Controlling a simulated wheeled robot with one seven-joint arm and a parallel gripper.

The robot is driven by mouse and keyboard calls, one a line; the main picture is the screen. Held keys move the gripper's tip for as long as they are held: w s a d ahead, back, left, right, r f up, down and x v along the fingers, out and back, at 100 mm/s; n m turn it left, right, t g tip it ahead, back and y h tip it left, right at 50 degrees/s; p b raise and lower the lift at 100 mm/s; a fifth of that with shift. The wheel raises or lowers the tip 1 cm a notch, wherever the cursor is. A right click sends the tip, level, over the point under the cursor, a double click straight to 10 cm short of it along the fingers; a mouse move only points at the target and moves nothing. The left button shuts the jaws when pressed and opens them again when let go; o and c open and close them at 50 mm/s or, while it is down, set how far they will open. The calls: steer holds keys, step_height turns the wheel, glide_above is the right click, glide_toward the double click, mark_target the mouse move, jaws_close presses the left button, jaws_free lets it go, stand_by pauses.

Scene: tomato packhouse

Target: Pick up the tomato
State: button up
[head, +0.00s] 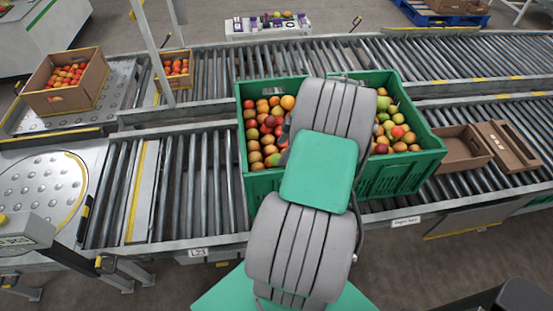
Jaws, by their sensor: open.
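Two green crates stand side by side on the near roller conveyor. The left crate (243,160) holds many round fruits in red, orange and brownish tones, and several red ones look like tomatoes (270,121). The right crate (425,158) holds green, yellow and red fruits, with a red one (397,132) near its right side. I cannot tell which single tomato is meant. My arm, grey with a green cover, crosses in front of both crates and hides their adjoining sides. My gripper is hidden behind the arm, and its fingers do not show.
Open cardboard boxes (462,165) sit right of the crates. Cardboard boxes of red fruit (92,88) stand at the far left. A metal post (152,52) rises left of the crates. The near rollers (195,185) left of the crates are clear.

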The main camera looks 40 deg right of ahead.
mark_target(278, 156)
steer(key=p+x, duration=0.1)
steer(key=x, duration=0.4)
steer(key=shift+d+f, duration=0.1)
steer(key=shift+f, duration=0.2)
steer(key=shift+c, duration=0.2)
steer(key=c, duration=0.9)
steer(key=shift+c, duration=0.3)
steer(key=shift+r, duration=0.15)
